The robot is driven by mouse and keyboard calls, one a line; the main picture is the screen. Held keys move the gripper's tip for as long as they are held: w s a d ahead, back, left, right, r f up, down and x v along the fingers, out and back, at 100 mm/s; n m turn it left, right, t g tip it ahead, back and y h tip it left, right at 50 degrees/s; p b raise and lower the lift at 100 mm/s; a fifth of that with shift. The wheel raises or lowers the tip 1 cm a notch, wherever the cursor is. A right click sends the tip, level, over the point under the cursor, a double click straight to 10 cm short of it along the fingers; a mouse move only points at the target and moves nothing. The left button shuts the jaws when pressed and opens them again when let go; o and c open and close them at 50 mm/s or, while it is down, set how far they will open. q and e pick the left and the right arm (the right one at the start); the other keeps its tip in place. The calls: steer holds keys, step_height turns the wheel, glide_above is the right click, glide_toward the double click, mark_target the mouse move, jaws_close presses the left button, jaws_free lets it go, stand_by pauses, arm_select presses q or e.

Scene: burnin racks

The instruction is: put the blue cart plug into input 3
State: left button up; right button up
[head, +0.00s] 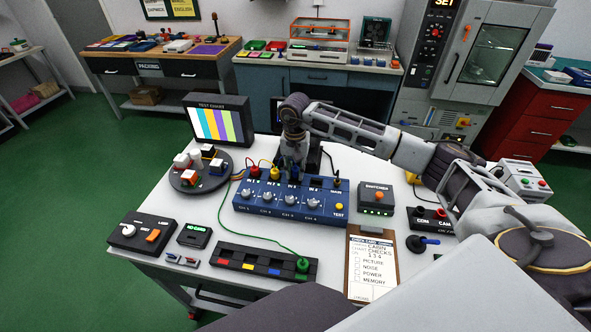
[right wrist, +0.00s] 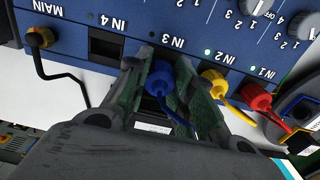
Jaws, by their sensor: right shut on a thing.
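The blue switch box (head: 290,205) stands on the white table, its row of inputs along the far edge. My right gripper (head: 293,172) reaches down behind it. In the right wrist view, my right gripper (right wrist: 160,88) is shut on the blue plug (right wrist: 160,72), right at input 3 (right wrist: 166,41). The fingers hide the socket mouth, so I cannot tell how deep the plug sits. A yellow plug (right wrist: 214,78) is in input 2 and a red plug (right wrist: 256,97) in input 1. Input 4 (right wrist: 103,47) is an empty dark opening. My left gripper is not in view.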

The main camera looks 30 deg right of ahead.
steer(key=shift+f, duration=0.25)
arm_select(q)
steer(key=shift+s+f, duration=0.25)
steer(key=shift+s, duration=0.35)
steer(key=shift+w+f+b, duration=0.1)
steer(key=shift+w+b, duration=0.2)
arm_select(e)
steer(key=shift+f, duration=0.2)
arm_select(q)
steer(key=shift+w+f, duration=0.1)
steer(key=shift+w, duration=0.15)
arm_select(e)
steer(key=shift+f, duration=0.15)
arm_select(q)
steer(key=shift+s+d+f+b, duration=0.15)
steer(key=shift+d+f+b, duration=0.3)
steer(key=shift+b, duration=0.1)
arm_select(e)
steer(key=shift+f, duration=0.5)
steer(key=o, duration=1.1)
steer(key=shift+c, duration=0.2)
